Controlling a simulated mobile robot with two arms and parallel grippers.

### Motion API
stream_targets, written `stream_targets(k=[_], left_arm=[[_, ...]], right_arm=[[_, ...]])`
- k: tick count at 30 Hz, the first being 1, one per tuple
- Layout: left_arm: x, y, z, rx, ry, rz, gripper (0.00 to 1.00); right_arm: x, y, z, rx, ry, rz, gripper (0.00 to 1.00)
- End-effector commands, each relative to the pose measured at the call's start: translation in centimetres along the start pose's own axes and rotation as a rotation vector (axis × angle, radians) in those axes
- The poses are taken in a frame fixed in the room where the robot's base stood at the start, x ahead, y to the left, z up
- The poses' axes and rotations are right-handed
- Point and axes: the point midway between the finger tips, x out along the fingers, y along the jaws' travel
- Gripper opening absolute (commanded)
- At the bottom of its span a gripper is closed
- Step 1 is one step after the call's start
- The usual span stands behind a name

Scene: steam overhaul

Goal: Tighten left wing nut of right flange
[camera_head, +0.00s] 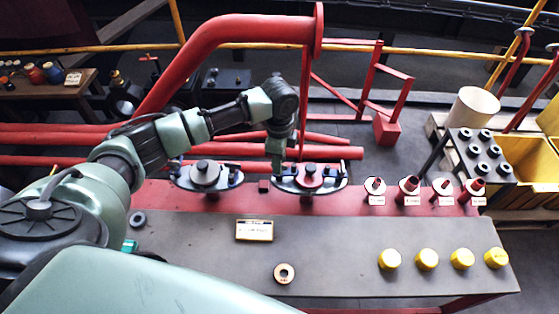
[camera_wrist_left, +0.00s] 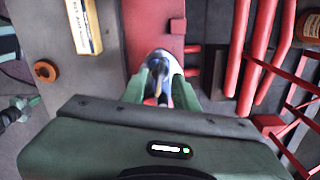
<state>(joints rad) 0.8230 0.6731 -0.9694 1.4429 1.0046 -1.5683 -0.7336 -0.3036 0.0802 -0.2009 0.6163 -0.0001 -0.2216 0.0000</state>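In the left wrist view, my left gripper's green fingers (camera_wrist_left: 157,82) stand apart on both sides of the dark wing nut (camera_wrist_left: 158,70). I cannot tell whether they touch it. The right wing nut (camera_head: 338,171) shows clear of the gripper. My right gripper is out of view.
The left flange (camera_head: 203,177) stands close by, left of the gripper. Red valve pieces (camera_head: 409,185) with labels line the strip at right; yellow caps (camera_head: 427,260) stand in front. A label sign (camera_head: 254,230) and a ring (camera_head: 284,273) lie on the bench. Red pipes (camera_head: 250,150) run behind.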

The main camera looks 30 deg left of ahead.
Motion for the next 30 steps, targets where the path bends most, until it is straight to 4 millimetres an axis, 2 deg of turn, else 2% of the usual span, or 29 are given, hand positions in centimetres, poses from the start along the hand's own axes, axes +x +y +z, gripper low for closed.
stream_targets(k=[1, 3, 8, 11, 12, 18, 25, 30], left_arm=[[0.2, 0.0, 0.0, 0.0, 0.0, 0.0, 0.29], [0.3, 0.0, 0.0, 0.0, 0.001, -0.001, 0.29], [0.2, 0.0, 0.0, 0.0, 0.001, 0.0, 0.29], [0.2, 0.0, 0.0, 0.0, 0.0, 0.0, 0.04], [0.2, 0.0, 0.0, 0.0, 0.0, 0.0, 0.0], [0.2, 0.0, 0.0, 0.001, 0.001, 0.0, 0.0], [0.1, 0.0, 0.0, 0.045, 0.001, 0.001, 0.0], [-0.1, 0.1, 0.0, 0.137, 0.001, 0.002, 0.0]], right_arm=[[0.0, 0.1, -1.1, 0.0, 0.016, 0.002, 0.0], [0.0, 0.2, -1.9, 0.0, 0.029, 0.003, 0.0], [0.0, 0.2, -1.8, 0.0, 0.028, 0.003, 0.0], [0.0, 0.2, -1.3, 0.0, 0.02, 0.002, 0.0], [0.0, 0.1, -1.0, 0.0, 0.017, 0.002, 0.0], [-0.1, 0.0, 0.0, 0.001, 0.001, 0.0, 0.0], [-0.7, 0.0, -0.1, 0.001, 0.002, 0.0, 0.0], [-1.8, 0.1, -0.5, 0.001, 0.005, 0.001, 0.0]])
